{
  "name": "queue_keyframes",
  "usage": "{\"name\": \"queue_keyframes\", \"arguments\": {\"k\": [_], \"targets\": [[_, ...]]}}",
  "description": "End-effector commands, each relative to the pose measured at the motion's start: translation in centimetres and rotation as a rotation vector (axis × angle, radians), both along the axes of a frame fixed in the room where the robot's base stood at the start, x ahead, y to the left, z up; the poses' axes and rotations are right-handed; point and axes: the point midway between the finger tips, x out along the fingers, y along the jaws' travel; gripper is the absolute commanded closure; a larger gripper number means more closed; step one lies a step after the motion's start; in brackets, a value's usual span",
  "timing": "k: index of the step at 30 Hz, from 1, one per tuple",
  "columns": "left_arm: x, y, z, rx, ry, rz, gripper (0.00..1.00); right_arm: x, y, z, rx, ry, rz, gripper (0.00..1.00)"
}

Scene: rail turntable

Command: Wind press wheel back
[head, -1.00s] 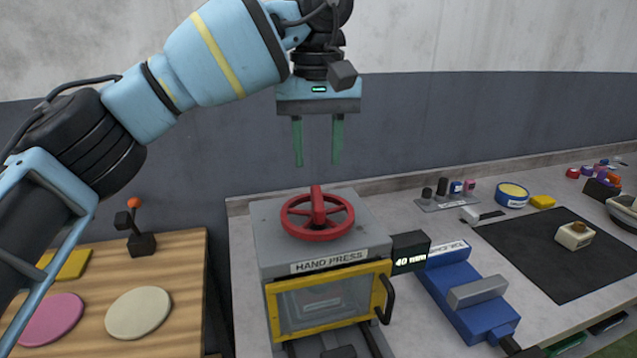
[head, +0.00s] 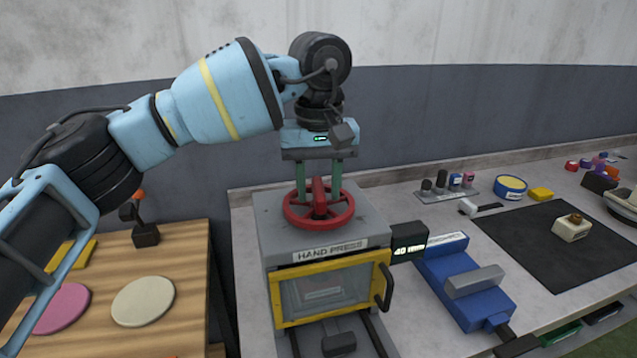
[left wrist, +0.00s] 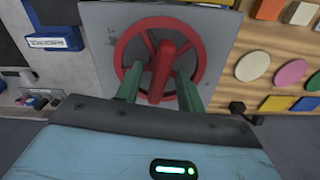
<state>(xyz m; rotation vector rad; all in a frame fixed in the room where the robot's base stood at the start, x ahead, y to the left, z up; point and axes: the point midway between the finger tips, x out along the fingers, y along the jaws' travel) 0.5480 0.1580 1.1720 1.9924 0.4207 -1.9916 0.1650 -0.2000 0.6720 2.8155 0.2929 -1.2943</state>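The red press wheel (head: 343,212) lies flat on top of the grey hand press (head: 265,228), with a raised red bar across its middle. My left gripper (head: 320,195) points straight down over the wheel. Its two green fingers are apart, one on each side of the red bar. In the left wrist view the wheel (left wrist: 200,52) and bar show between the open fingers (left wrist: 158,88). I cannot tell whether the fingers touch the bar. The display beside the press (head: 410,243) reads 40 mm. My right gripper is in neither view.
The press has a yellow-framed front door (head: 332,265) with a dark handle. A blue vise-like device (head: 455,270) stands to its right, near a black mat (head: 530,245). A wooden table (head: 180,260) with coloured discs is at the left.

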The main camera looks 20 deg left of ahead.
Motion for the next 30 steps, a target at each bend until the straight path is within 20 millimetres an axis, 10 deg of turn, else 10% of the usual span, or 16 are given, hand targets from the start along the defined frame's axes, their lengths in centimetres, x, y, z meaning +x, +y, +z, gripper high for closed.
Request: {"name": "queue_keyframes", "arguments": {"k": [5,14,30], "targets": [[0.0,0.0,0.0,0.0,0.0,0.0,0.62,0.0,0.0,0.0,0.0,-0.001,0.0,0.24],[0.0,0.0,0.0,0.0,0.0,0.0,1.0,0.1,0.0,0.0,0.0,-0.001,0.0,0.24],[0.0,0.0,0.3,0.0,-0.002,0.141,1.0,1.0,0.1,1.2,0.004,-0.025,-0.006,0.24]]}}
